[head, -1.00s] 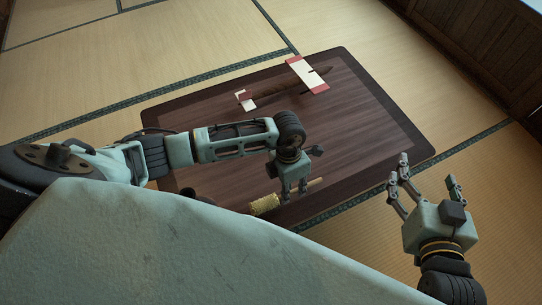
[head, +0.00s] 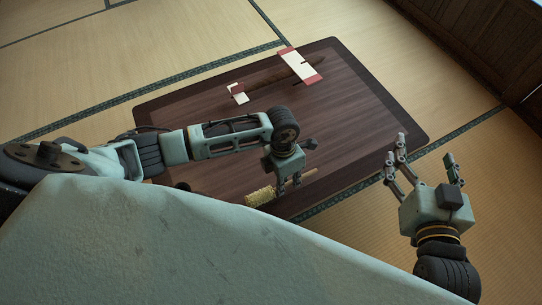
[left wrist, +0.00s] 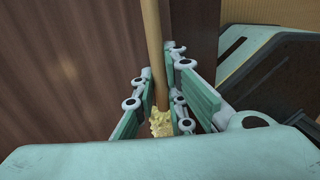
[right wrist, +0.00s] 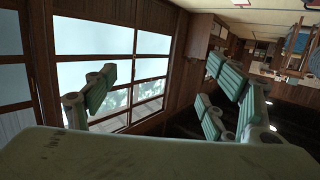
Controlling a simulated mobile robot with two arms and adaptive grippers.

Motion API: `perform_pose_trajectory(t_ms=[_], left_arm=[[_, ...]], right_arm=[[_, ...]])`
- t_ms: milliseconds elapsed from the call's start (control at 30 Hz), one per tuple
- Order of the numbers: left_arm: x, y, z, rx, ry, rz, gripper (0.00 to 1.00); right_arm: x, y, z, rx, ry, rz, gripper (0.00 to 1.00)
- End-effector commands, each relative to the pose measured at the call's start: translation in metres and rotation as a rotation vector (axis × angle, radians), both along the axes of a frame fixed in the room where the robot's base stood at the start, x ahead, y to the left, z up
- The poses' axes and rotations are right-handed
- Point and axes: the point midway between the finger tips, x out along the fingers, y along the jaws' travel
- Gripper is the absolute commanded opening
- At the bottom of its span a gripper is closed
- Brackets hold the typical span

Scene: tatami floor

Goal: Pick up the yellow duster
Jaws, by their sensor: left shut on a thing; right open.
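The yellow duster (head: 260,196) is at the table's near edge in the head view, its fluffy yellow head to the left and its thin wooden handle pointing right. My left gripper (head: 289,186) is shut on the duster's handle, just beside the yellow head. In the left wrist view the handle (left wrist: 154,50) runs up between the fingers, and the yellow head (left wrist: 160,122) is partly hidden by them. I cannot tell whether the duster touches the table. My right gripper (head: 426,152) is open and empty, right of the table; its fingers also show in the right wrist view (right wrist: 160,82).
The low dark wooden table (head: 345,110) stands on the tatami floor (head: 200,45). A long brown item with red-and-white pieces (head: 301,66) lies at its far side. The table's middle right is clear. A wooden wall panel (head: 480,35) is at the far right.

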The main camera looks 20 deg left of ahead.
Motion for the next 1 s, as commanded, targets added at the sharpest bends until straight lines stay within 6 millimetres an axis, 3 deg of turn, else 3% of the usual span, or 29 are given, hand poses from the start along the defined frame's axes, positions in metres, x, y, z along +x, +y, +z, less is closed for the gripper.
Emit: perform_pose_trajectory(t_ms=[267,467,633,800,1000], left_arm=[[0.000,0.000,0.005,0.000,-0.001,0.000,0.00],[0.001,0.000,0.021,0.000,-0.002,-0.002,0.00],[0.001,0.000,0.047,0.000,-0.004,-0.001,0.00],[-0.015,-0.040,0.069,-0.005,-0.003,-0.006,0.00],[-0.029,-0.076,0.091,-0.004,-0.001,-0.005,0.00]], right_arm=[[-0.002,-0.001,-0.004,-0.007,0.028,-0.001,0.77],[-0.015,-0.008,-0.031,-0.040,0.167,-0.010,0.77],[-0.041,-0.020,-0.065,-0.088,0.372,-0.024,0.77],[-0.080,-0.035,-0.098,-0.139,0.603,-0.041,0.77],[-0.126,-0.050,-0.122,-0.186,0.824,-0.058,0.77]])
